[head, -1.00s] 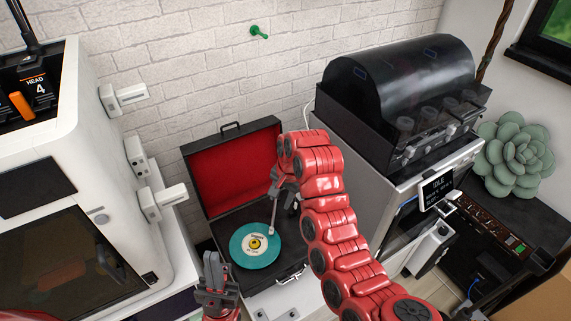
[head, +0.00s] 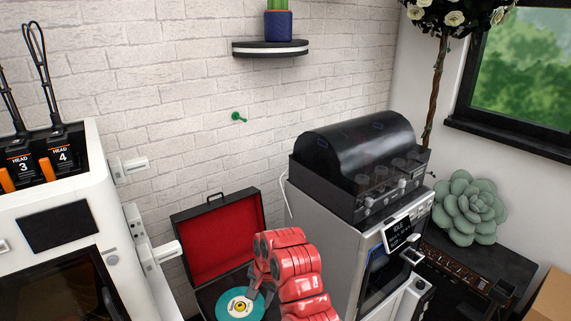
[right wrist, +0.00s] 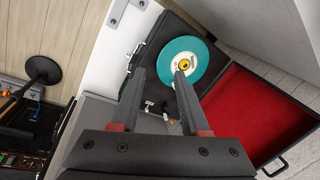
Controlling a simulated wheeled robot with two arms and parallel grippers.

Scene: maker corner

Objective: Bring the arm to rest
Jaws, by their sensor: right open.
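My right arm rises from the bottom of the head view, and its red links partly cover the record player. My right gripper (right wrist: 160,95) is open in the right wrist view, with nothing between its two fingers. It is above the record player (head: 217,199), an open case with a red-lined lid. A teal record (head: 232,306) with a yellow centre lies on it; the record (right wrist: 196,52) also shows beyond the fingertips in the right wrist view. My left gripper is out of the picture.
A white multi-head printer (head: 85,215) stands at the left. A machine with a dark domed cover (head: 360,150) stands at the right, close to my right arm. A green succulent (head: 468,208) is beyond it. A shelf (head: 270,48) is on the brick wall, which is otherwise mostly clear.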

